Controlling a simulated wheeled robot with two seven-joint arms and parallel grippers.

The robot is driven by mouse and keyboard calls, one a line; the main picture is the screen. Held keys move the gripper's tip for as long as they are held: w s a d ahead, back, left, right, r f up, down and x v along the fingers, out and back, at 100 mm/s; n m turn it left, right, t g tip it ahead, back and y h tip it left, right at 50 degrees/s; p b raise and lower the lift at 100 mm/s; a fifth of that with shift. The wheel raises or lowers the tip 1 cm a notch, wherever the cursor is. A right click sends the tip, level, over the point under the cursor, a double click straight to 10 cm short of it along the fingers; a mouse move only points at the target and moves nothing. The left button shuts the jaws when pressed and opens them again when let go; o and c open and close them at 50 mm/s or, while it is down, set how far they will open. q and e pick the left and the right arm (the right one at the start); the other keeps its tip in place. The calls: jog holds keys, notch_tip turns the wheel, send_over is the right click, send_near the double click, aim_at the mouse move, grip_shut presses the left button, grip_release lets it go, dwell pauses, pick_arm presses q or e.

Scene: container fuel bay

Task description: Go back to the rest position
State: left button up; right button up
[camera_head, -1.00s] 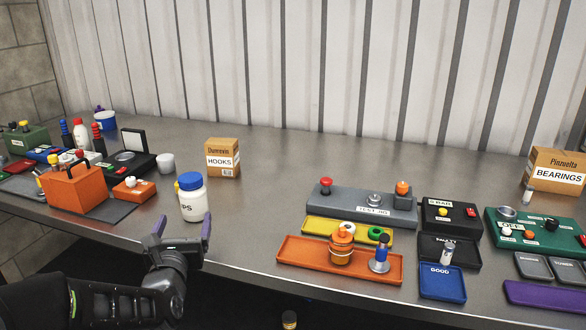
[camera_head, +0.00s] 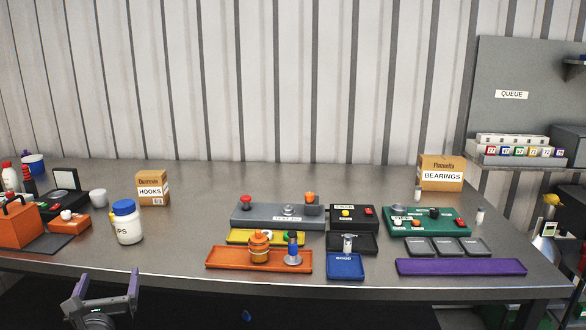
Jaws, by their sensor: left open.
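My left gripper (camera_head: 106,287) is at the lower left of the head view, in front of the bench's front edge. Its two purple-tipped fingers stand apart, with nothing between them. The white bottle with a blue lid (camera_head: 128,226) stands upright on the bench (camera_head: 185,215) behind it, apart from the fingers. My right gripper does not show.
An orange tray (camera_head: 221,259) holds a stacked orange piece (camera_head: 259,246) and a blue-handled piece (camera_head: 292,247). Near it are a grey test jig (camera_head: 265,216), a blue tray (camera_head: 345,265) and a purple tray (camera_head: 460,267). Boxes stand behind. Bare bench lies between bottle and trays.

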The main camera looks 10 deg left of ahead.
pick_arm(q)
jog(key=s+d+f+m+g+h+p, duration=0.1)
jog(key=d+f+m+g+h, duration=0.1)
jog(key=d+f+m, duration=0.5)
jog(key=d+f+m+g+h+p, duration=0.1)
jog(key=d+f+m+g+h, duration=0.15)
jog(key=f+m, duration=0.75)
jog(key=s+d+f+m+g+h, duration=0.1)
jog(key=d+f+m+g+h, duration=0.1)
jog(key=d+f+m, duration=0.6)
jog(key=s+d+f+m+g+h+p, duration=0.2)
jog(key=s+d+f+m+g, duration=0.2)
jog(key=s+d, duration=0.5)
jog(key=s+d+f+m+g+h+p, duration=0.3)
jog(key=s+d+f+m+g, duration=0.2)
jog(key=s+d+f+m, duration=0.4)
jog(key=s+d+f, duration=0.1)
jog(key=s, duration=0.4)
jog(key=shift+d+f+m, duration=0.15)
jog(key=shift+m, duration=0.15)
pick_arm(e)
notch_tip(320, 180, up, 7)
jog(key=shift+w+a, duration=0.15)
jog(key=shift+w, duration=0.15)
